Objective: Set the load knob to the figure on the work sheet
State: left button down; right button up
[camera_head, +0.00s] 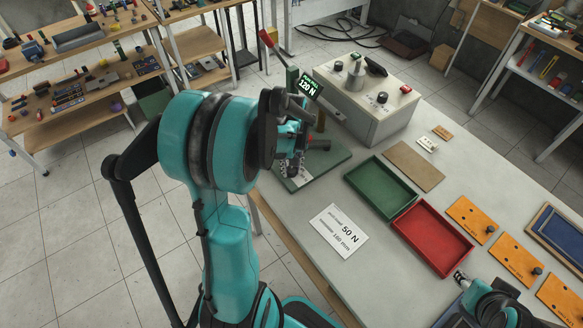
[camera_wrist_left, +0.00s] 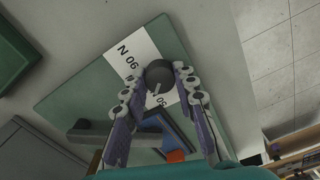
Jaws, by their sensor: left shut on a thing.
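The work sheet (camera_head: 338,231) lies on the table and reads 50 N, with 160 mm in smaller print. The load knob (camera_wrist_left: 160,73) is a dark round knob with a pale mark, over a white scale strip (camera_wrist_left: 128,62) on the green base plate (camera_wrist_left: 85,75). One upside-down scale figure looks like 90 N; another is partly covered. My left gripper (camera_wrist_left: 158,80) is shut on the knob, a finger on each side. In the head view my left arm largely hides the knob. A small display (camera_head: 311,85) reads 120 N. My right gripper (camera_head: 462,277) is at lower right, away from the knob.
A grey control box (camera_head: 365,105) with dials stands behind the press. A green tray (camera_head: 381,187), a red tray (camera_head: 432,234) and orange plates (camera_head: 471,220) lie on the table to the right.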

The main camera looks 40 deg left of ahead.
aim_at(292, 169)
pick_arm(q)
jog(key=shift+n, duration=2)
jog(key=c, duration=1.2)
grip_release()
notch_tip(292, 169, up, 12)
